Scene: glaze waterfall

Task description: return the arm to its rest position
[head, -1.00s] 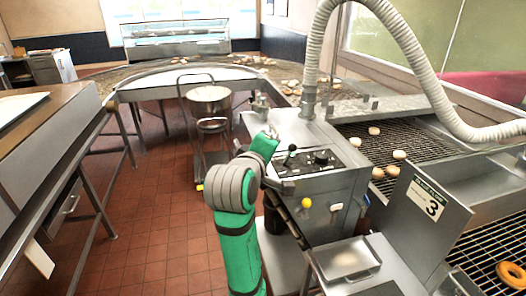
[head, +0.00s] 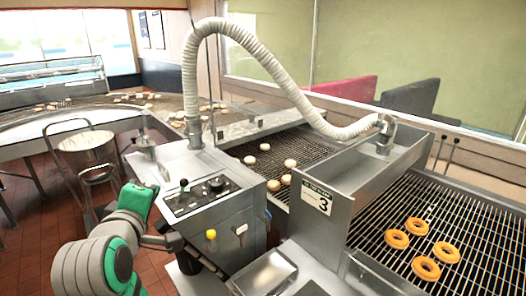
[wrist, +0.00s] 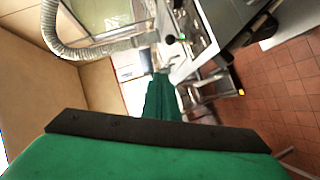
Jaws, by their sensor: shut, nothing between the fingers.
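My green and grey arm (head: 95,265) is at the lower left of the head view, bent, beside the steel control cabinet. Its green upper end stands left of the cabinet's control panel (head: 205,195). In the wrist view a wide green part of mine with a dark band fills the bottom. The narrow green shape beyond it, in the middle, looks like my gripper (wrist: 160,88). It is shut, with nothing held. Its fingertips are small and hard to make out.
A ribbed white hose (head: 262,62) arches over the cabinet. Right of it is a wire rack (head: 450,220) with several ring doughnuts (head: 421,243). A steel pot (head: 86,150) on a cart stands behind my arm. Red tiled floor (wrist: 285,85) is open in the wrist view.

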